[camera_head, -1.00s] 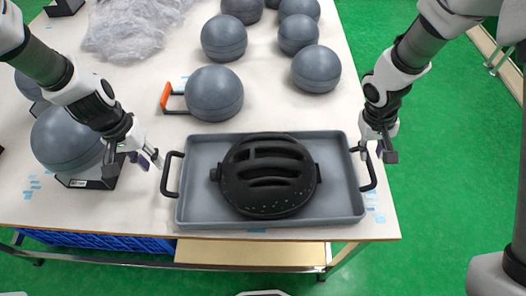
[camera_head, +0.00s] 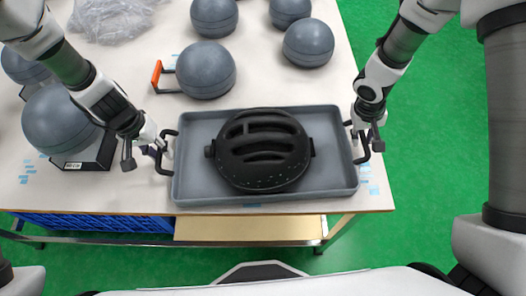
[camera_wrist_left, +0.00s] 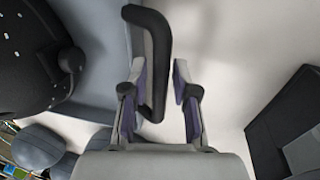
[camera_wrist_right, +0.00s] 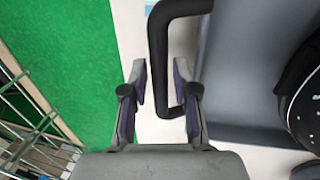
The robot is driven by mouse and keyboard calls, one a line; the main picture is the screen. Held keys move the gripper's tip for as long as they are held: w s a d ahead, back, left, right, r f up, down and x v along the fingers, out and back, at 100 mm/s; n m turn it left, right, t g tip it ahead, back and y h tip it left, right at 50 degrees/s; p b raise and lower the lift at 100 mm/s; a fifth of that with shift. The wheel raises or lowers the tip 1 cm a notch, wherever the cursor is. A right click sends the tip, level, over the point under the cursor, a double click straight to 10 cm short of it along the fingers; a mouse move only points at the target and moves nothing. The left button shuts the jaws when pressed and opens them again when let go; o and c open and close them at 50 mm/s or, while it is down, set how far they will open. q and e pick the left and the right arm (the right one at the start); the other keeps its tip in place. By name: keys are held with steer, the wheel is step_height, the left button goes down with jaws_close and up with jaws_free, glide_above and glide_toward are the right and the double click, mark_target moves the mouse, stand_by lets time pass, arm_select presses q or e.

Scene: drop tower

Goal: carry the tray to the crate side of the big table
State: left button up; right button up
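The grey tray (camera_head: 190,190) lies on the big table near its front edge, with a black helmet-like object (camera_head: 263,150) in it. It has a black handle at each short end. My left gripper (camera_head: 143,155) is open at the left handle (camera_head: 166,152); in the left wrist view the handle (camera_wrist_left: 150,60) stands between the open fingers (camera_wrist_left: 158,95). My right gripper (camera_head: 368,138) is open at the right handle (camera_head: 360,146); in the right wrist view that handle (camera_wrist_right: 158,50) lies between the open fingers (camera_wrist_right: 160,95).
Several grey balls (camera_head: 206,70) stand behind the tray, one by an orange-handled item (camera_head: 157,75). Another ball (camera_head: 62,118) on a black stand (camera_head: 95,155) is left of my left gripper. A clear plastic heap (camera_head: 110,18) lies behind. Green floor (camera_head: 430,150) is right of the table.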

arm_select(q)
steer(key=shift+f, duration=0.25)
arm_select(e)
steer(key=shift+f, duration=0.2)
arm_select(q)
steer(key=shift+r, duration=0.1)
jaws_close()
arm_select(e)
jaws_close()
steer(key=shift+r, duration=0.1)
